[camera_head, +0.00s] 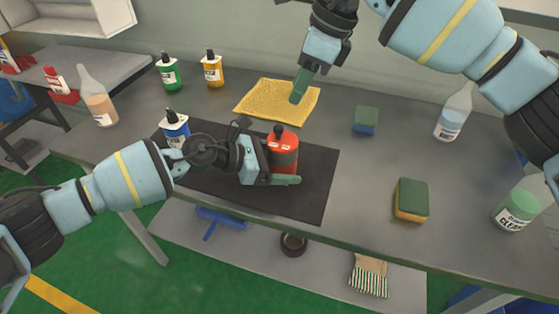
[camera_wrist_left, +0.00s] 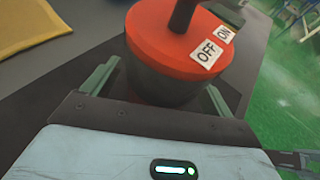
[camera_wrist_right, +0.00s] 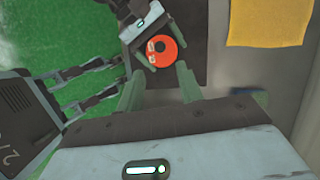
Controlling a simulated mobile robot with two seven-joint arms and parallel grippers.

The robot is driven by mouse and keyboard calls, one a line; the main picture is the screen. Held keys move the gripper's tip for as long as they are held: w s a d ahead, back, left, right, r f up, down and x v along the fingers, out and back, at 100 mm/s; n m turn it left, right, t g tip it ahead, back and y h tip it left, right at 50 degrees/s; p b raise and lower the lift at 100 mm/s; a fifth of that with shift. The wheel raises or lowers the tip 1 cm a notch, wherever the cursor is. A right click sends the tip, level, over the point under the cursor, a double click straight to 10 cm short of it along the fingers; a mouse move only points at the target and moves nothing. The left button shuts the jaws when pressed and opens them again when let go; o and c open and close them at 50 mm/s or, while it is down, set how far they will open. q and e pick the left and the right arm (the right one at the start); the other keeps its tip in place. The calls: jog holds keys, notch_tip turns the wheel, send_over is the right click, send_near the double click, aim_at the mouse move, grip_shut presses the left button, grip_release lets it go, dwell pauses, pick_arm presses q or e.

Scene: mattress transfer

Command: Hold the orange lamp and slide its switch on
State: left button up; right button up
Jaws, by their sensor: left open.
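The orange lamp (camera_head: 284,146) stands upright on the black mat (camera_head: 318,172). Its orange top with a dark knob and white OFF and ON labels shows in the left wrist view (camera_wrist_left: 180,45). My left gripper (camera_head: 274,160) is open, with its green fingers on either side of the lamp's dark lower body; whether they touch it is hard to tell. My right gripper (camera_head: 300,88) is above and behind the lamp, near the yellow cloth. Its two fingers are apart and empty in the right wrist view (camera_wrist_right: 160,85), where the lamp (camera_wrist_right: 165,48) also shows from above.
A yellow cloth (camera_head: 278,101) lies behind the mat. A blue-labelled bottle (camera_head: 175,128) stands close to my left forearm. Green (camera_head: 168,72) and yellow (camera_head: 212,70) bottles stand at the back left.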

pick_arm(q)
jog(key=c, duration=1.3)
pick_arm(e)
jog(key=shift+o, duration=0.2)
pick_arm(q)
jog(key=shift+c, duration=0.2)
pick_arm(e)
jog(key=s+a+f+y, duration=0.2)
jog(key=a+f+y, duration=0.15)
jog(key=a, duration=0.35)
jog(key=m+t+y, duration=0.6)
jog(key=t, duration=0.5)
send_near(282, 131)
jog(key=shift+s+d, duration=0.3)
jog(key=shift+d, duration=0.1)
jog(key=x, duration=1.2)
